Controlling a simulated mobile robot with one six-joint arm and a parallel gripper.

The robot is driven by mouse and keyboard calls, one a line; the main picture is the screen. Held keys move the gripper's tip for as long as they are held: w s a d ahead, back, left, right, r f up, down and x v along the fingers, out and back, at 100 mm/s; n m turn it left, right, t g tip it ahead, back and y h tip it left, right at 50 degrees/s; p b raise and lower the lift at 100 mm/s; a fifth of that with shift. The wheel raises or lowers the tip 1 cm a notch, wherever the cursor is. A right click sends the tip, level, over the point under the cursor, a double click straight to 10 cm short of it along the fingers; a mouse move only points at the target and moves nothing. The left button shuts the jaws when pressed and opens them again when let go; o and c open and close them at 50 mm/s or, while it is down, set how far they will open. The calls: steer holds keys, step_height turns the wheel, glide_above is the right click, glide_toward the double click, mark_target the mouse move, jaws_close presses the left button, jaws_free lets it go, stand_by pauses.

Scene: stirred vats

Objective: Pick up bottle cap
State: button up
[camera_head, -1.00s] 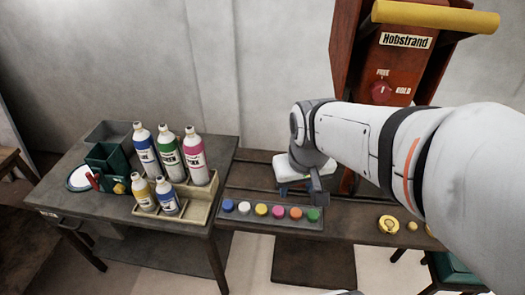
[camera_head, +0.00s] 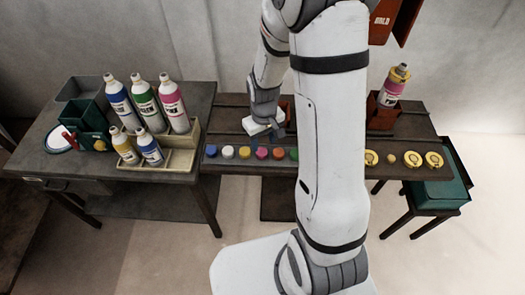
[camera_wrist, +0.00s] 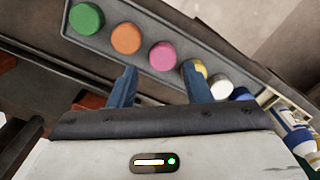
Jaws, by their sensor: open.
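Several coloured bottle caps sit in a row in a grey tray (camera_wrist: 205,58) on the bench. They are blue (camera_head: 211,150), white (camera_head: 228,152), yellow (camera_head: 245,152), pink (camera_head: 262,153), orange (camera_head: 278,154) and green (camera_head: 294,154). In the wrist view, the pink cap (camera_wrist: 163,54) lies just beyond the gap between my fingers, and the yellow cap (camera_wrist: 201,68) is partly hidden by the right finger. The green (camera_wrist: 86,18) and orange (camera_wrist: 126,38) caps lie further left. My gripper (camera_wrist: 160,85) is open and empty, close to the row. It also shows small above the tray in the head view (camera_head: 279,133).
Several labelled bottles stand in a wooden rack (camera_head: 184,160) on the left table. A pink-labelled bottle (camera_head: 392,88) with a yellow collar stands in a holder at right. Yellow round pieces (camera_head: 412,159) lie along the right bench edge. My arm hides the bench middle.

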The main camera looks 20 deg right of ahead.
mark_target(262, 152)
steer(key=shift+w+a+f+p, duration=0.15)
steer(key=shift+f+p, duration=0.3)
steer(key=shift+f, duration=2.1)
steer(key=shift+c, duration=0.3)
steer(key=c, duration=0.7)
steer(key=shift+r, duration=0.1)
